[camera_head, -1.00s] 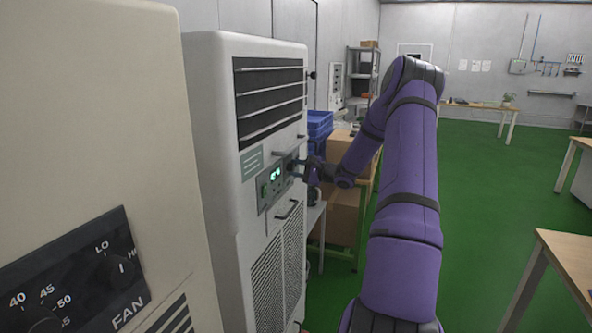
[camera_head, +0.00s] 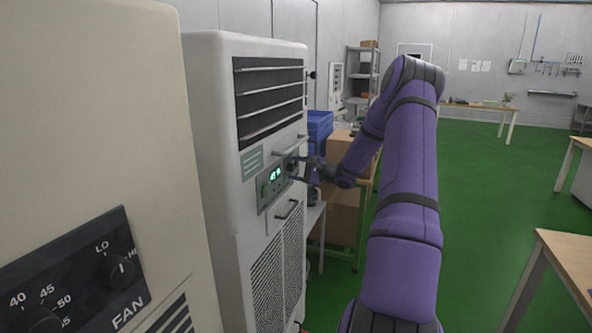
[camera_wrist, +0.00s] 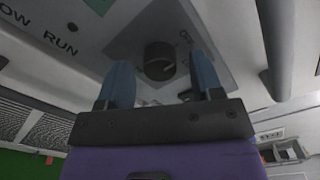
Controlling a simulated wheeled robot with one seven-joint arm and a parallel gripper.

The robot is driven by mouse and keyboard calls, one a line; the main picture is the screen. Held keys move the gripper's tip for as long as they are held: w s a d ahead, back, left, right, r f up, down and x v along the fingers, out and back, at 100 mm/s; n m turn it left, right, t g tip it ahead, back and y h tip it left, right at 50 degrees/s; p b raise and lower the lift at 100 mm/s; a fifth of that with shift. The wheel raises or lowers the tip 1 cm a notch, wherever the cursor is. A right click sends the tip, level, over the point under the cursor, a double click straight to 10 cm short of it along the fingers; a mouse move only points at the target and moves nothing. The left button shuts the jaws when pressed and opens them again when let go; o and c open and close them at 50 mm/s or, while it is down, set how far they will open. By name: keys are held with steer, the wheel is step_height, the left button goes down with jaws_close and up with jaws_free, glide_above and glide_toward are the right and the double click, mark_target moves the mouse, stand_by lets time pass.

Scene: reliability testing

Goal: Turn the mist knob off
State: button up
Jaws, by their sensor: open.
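The dark round knob (camera_wrist: 159,60) is on the grey control panel of the white machine (camera_head: 222,130). In the wrist view it shows between and just beyond the two blue fingers of my gripper (camera_wrist: 160,75). The fingers are spread, with a gap on each side of the knob. Small lettering by the knob is too blurred to read. In the head view my gripper (camera_head: 299,170) is at the right edge of the panel (camera_head: 264,199), by the lit green display (camera_head: 274,175). The knob's pointer direction cannot be made out.
A bar handle (camera_head: 289,145) sits above the panel and another handle (camera_head: 287,210) below it. A beige unit with a FAN knob (camera_head: 120,268) stands in the near left. Blue crates (camera_head: 320,124) and cardboard boxes (camera_head: 343,218) stand behind my gripper.

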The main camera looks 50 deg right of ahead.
steer(key=v, duration=1)
steer(key=shift+s+d, duration=0.15)
steer(key=shift+s, duration=0.1)
steer(key=shift+f, duration=0.1)
steer(key=shift+s, duration=0.1)
